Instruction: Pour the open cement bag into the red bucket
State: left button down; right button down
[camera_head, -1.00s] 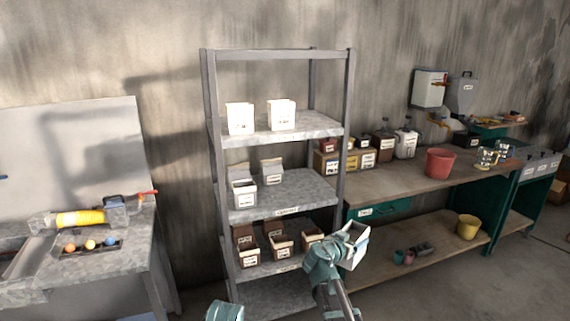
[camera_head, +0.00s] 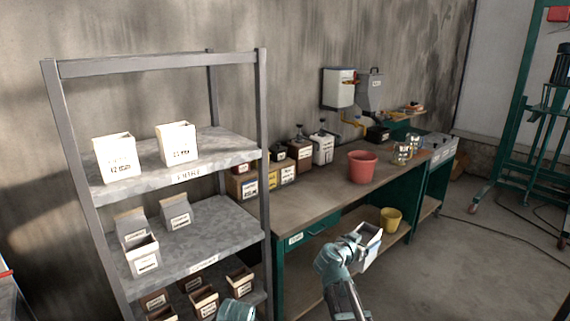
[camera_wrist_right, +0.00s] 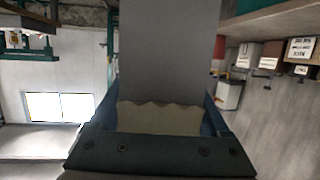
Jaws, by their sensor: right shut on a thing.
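The red bucket (camera_head: 362,166) stands upright on the wooden workbench (camera_head: 312,199), to the right of the shelf. My right gripper (camera_head: 352,246) is shut on an open bag (camera_head: 369,244), pale with an open top, held in front of the bench and below its top. In the right wrist view the bag (camera_wrist_right: 170,60) fills the middle between the jaws, with pale torn-edged material at its lower end. The bag is apart from the bucket. Part of my left arm shows at the bottom edge, but its fingers are out of view.
A metal shelf (camera_head: 232,245) with several bags and boxes stands at the left. A yellow bucket (camera_head: 390,219) is on the bench's lower shelf. Boxes and canisters (camera_head: 322,148) line the bench's back left. Glass jars (camera_head: 402,152) stand right of the red bucket. Open floor lies at the right.

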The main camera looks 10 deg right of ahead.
aim_at(362, 164)
jog(key=i+l+z, duration=0.2)
jog(key=i, duration=0.35)
jog(key=i+l+z, duration=0.15)
jog(key=i, duration=0.4)
jog(key=i+l+u, duration=0.2)
jog(key=i+l, duration=0.15)
jog(key=i+l+u, duration=0.2)
jog(key=i+l, duration=0.15)
jog(key=l, duration=0.25)
jog(key=i+l+u, duration=0.1)
jog(key=l, duration=0.4)
jog(key=i+l+u, duration=0.15)
jog(key=l, duration=0.35)
jog(key=l+u, duration=0.1)
jog(key=l, duration=0.4)
